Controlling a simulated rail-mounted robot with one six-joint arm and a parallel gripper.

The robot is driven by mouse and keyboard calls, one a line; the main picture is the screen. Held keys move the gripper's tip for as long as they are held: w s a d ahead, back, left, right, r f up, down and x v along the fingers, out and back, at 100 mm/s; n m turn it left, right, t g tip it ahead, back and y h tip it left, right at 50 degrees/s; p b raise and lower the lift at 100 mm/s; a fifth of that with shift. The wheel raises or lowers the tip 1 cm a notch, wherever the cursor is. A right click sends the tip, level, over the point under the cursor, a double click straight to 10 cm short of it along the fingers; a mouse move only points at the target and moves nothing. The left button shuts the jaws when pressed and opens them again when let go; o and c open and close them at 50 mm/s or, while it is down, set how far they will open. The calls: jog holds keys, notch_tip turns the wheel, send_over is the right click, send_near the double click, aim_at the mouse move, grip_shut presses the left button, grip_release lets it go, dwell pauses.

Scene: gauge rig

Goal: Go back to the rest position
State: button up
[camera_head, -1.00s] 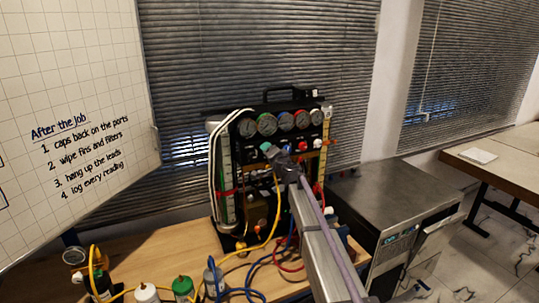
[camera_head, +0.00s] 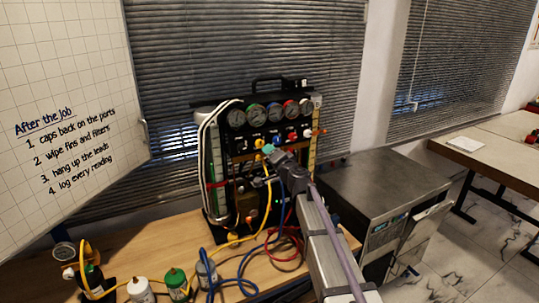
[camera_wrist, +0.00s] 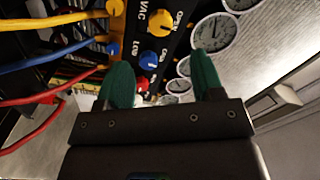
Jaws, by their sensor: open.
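My gripper (camera_head: 267,150) is in front of the gauge rig (camera_head: 245,141), just below its row of knobs. In the wrist view, its two green fingers (camera_wrist: 162,75) are apart with nothing held between them. The rig's yellow knob (camera_wrist: 160,23), blue knob (camera_wrist: 148,61) and red knob (camera_wrist: 143,84) lie beyond the fingers, with several round white gauges (camera_wrist: 213,32). I cannot tell the exact gap between the fingertips and the panel. My forearm hides part of the rig's lower right.
Yellow hose (camera_head: 269,195), blue hose (camera_head: 281,190) and red hose (camera_head: 270,244) hang close below my gripper and loop onto the wooden bench (camera_head: 180,232). Bottles, including a green-topped one (camera_head: 176,284), stand front left. A metal cabinet (camera_head: 375,185) stands right.

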jog(key=s+a+f+n+g+y, duration=0.1)
jog(key=s+a+f+n+g, duration=0.1)
jog(key=s+f+n+g, duration=0.45)
jog(key=s+a+f+n+g+y, duration=0.1)
jog(key=s+a+f+g, duration=0.25)
jog(key=s, duration=0.55)
jog(key=s+d+f+g+h+b, duration=0.2)
jog(key=s+d, duration=0.5)
jog(key=s, duration=0.5)
jog(key=s+d+f+g+h+b, duration=0.1)
jog(key=s+d+f+g+h, duration=0.3)
jog(key=s+f, duration=0.5)
jog(key=s+d+h, duration=0.2)
jog(key=s+d, duration=0.1)
jog(key=shift+s+g+h+b, duration=0.2)
jog(key=shift+g+h+b, duration=0.1)
jog(key=shift+h+b, duration=0.1)
